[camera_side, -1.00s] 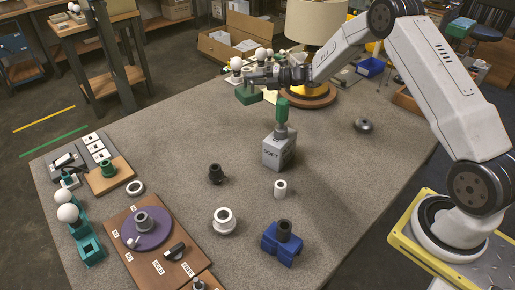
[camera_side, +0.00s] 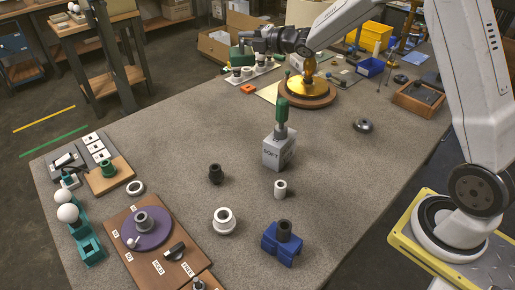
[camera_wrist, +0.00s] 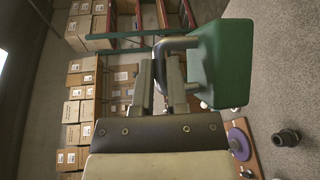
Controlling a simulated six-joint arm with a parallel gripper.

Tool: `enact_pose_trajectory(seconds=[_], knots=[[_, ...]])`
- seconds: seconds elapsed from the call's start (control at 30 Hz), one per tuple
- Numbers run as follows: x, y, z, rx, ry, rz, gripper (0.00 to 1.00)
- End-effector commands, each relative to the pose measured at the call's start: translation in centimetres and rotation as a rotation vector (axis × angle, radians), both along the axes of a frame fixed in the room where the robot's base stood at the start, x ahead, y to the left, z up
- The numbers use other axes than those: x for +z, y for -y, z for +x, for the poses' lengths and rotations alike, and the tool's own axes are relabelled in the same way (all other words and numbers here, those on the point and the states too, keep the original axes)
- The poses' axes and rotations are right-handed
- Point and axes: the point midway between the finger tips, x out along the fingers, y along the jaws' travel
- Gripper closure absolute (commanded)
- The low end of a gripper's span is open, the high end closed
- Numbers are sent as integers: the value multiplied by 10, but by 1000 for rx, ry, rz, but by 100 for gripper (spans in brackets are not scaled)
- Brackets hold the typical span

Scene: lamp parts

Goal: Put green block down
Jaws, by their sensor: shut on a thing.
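In the wrist view the green block (camera_wrist: 222,62) fills the upper right, tilted. There my gripper (camera_wrist: 170,72) is shut on a grey bent piece at the block's side. In the side view the block appears above a white strip of small parts (camera_side: 249,73); its exact height above it cannot be told.
The brass lamp base (camera_side: 306,90) stands to the right of my gripper. A grey box (camera_side: 278,152) with a green-handled tool (camera_side: 282,108) stands at the table's middle. An orange piece (camera_side: 248,88) lies near the strip. The middle left of the table is clear.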

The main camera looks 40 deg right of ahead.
Motion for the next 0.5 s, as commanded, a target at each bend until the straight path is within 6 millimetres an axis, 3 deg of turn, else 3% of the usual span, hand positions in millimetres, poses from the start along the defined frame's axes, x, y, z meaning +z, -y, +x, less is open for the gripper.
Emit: enact_pose_trajectory(seconds=[0.03, 0.5], knots=[[8, 0, -1, -23, 13, 0, 100], [17, 7, -14, -227, 14, 2, 100]])
